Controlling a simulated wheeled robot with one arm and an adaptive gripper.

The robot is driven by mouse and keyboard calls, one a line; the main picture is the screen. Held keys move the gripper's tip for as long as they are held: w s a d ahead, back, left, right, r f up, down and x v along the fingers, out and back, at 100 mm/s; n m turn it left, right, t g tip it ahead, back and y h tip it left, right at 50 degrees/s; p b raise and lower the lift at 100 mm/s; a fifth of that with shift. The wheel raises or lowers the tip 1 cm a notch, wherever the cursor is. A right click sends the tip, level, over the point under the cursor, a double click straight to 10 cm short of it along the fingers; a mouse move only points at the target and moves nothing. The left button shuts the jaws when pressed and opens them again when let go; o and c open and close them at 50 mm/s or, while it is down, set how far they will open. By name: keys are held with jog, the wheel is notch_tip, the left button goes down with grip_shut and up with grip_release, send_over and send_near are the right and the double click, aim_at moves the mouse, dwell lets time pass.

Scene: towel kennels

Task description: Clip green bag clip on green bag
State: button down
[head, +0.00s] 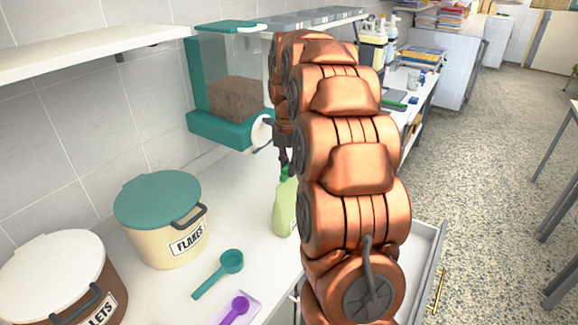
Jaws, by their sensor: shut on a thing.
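A pale green bag (285,210) stands upright on the white counter, left of my arm. A small bright green piece (286,173), which looks like the green bag clip, is at the bag's top, just under my gripper. My gripper (284,160) points down above the bag and is shut on this green piece. My arm hides the right side of the gripper and part of the bag. I cannot tell whether the clip grips the bag's top or only touches it.
A teal-lidded FLAKES bin (161,220) and a white-lidded PELLETS bin (62,280) stand at left. A teal dispenser (228,90) hangs behind. An open drawer (424,262) is at right.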

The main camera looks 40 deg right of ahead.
jog(key=shift+f+b, duration=0.6)
jog(key=shift+f, duration=0.25)
dwell(2.0)
jog(key=c, duration=0.7)
grip_release()
jog(key=shift+o, duration=0.2)
jog(key=shift+r, duration=0.1)
jog(key=shift+r+p, duration=0.85)
jog(key=shift+r, duration=1.55)
